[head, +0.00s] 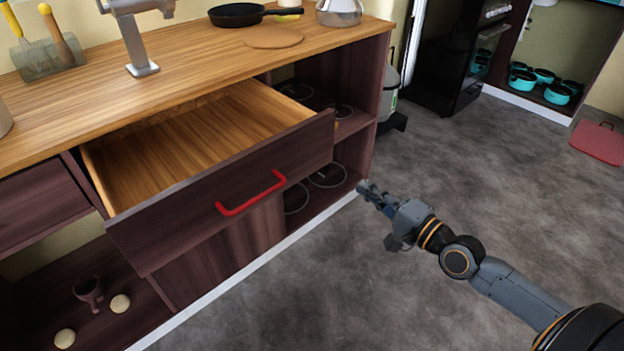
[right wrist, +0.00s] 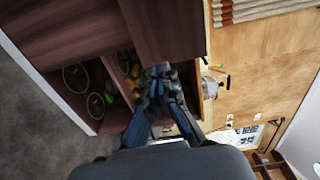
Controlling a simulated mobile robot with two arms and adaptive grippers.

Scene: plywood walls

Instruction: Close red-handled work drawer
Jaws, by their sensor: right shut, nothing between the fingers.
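The work drawer (head: 225,195) is pulled well out of the wooden counter and looks empty inside. Its dark front carries a red bar handle (head: 250,194). My right gripper (head: 366,188) is shut and empty, out to the right of the drawer front and apart from the handle, near the cabinet's lower right corner. In the right wrist view, the shut fingers (right wrist: 160,72) point toward dark wood panels and open shelves; the red handle does not show there. My left gripper is out of view.
Open shelves (head: 322,178) with round items lie right of the drawer. A pan (head: 238,14), a round board (head: 272,37) and a metal pot (head: 339,12) stand on the counter (head: 195,62). A red mat-like item (head: 598,142) lies far right. The grey floor (head: 450,180) before the cabinet is clear.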

